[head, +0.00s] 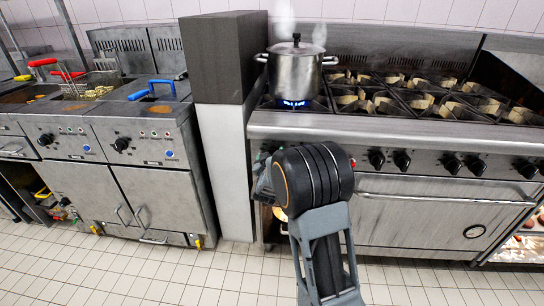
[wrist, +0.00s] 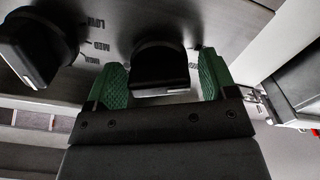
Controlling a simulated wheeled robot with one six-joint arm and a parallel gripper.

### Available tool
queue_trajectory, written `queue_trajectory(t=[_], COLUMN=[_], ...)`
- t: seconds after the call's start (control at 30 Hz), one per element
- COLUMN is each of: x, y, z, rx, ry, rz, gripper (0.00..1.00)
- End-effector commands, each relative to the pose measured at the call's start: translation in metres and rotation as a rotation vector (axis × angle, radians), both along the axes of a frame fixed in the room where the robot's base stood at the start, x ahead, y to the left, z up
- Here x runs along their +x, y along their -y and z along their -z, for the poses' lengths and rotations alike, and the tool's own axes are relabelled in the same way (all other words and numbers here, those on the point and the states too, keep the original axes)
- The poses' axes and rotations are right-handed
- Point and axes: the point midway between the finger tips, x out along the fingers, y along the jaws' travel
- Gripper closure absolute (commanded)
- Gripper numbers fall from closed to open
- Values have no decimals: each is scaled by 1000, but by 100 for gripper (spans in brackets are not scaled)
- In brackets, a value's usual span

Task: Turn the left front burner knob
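The stove (head: 400,130) has a row of black knobs on its front panel. The panel's left end is hidden behind my arm in the head view. In the wrist view, a black knob (wrist: 158,60) sits between the two green fingertips of my gripper (wrist: 162,72). The fingers are apart, one on each side of it. A gap shows at the right finger; the left finger is very close, and I cannot tell whether it touches. A second knob (wrist: 38,45) is to the left, with LOW and MED markings beside it.
A steaming steel pot (head: 296,72) stands over a blue flame at the stove's left. Other knobs (head: 402,159) continue right along the panel, above the oven handle (head: 440,200). A fryer (head: 130,140) and a grey pillar (head: 228,170) stand left. The tiled floor in front is clear.

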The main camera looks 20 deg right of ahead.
Motion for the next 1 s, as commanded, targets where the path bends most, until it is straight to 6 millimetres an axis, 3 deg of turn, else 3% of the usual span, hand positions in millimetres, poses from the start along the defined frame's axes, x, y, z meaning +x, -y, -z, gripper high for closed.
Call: queue_trajectory(t=[0.37, 0.8, 1.0], x=[-8, -82, -106], y=[-5, -47, -61], z=[-1, -1, -1], rx=[1, 0, 1], ry=[0, 0, 1], rz=[-2, -3, -2], gripper=[20, 20, 20])
